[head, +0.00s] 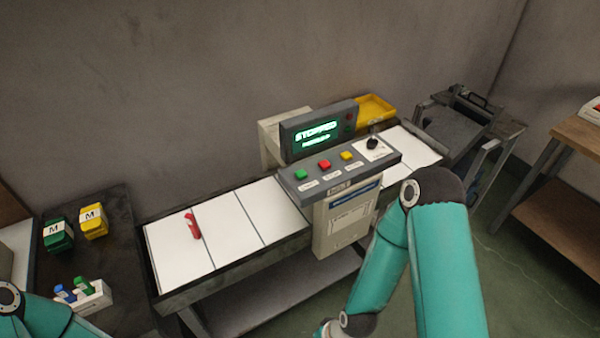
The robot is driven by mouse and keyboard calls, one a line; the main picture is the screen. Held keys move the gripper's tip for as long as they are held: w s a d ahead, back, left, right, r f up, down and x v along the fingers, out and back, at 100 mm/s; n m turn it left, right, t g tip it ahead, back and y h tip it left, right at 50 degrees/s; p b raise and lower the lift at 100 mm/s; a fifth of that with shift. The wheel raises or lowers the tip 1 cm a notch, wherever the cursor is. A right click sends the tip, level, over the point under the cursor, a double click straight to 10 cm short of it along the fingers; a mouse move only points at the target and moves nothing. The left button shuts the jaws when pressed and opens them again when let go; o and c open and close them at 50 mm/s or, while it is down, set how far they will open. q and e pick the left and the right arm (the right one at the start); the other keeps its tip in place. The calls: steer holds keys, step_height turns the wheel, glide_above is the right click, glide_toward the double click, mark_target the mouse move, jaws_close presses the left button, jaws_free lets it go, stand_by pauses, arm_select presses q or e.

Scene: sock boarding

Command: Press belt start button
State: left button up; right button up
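The control panel (335,176) stands at the middle of the belt machine. A green button (300,174) is at its left, then a red button (324,164), a yellow button (346,155) and a black knob (372,143). Labels below the buttons are too small to read. The lit display (316,133) above them reads "STOPPED" in green. My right arm is folded in front of the machine at lower right, its gripper out of frame. Only a bit of my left arm shows at the bottom left corner; its gripper is out of view. Nothing touches the buttons.
A red object (192,226) lies on the white belt (180,262). The dark side table (100,215) holds green (58,235) and yellow (93,221) packs marked M, and a white holder (92,299). A yellow tray (375,107) sits behind the panel. A wooden bench (560,175) stands right.

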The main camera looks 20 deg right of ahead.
jaws_close()
stand_by(1.4)
